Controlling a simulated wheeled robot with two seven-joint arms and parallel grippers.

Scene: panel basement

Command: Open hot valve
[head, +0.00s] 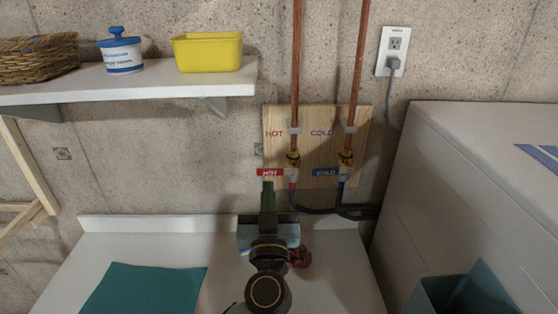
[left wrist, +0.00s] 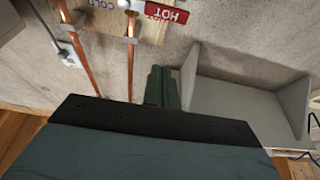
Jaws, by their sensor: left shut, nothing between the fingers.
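The hot valve's red lever, marked HOT (head: 270,172), lies level and points left from the brass valve (head: 292,160) on the left copper pipe. The red lever also shows upside down at the top of the left wrist view (left wrist: 166,13). My left gripper (head: 268,187) points at the wall just below the red lever in the head view. Its green fingers are together and empty, and also show in the left wrist view (left wrist: 160,72). I cannot tell whether they touch the lever. My right gripper is not in view.
The cold valve's blue lever (head: 325,172) sits to the right on the same wooden board (head: 320,112). A white shelf (head: 130,88) holds a basket, tub and yellow bin. A teal cloth (head: 145,288) lies on the white surface below. A white appliance (head: 470,190) stands right.

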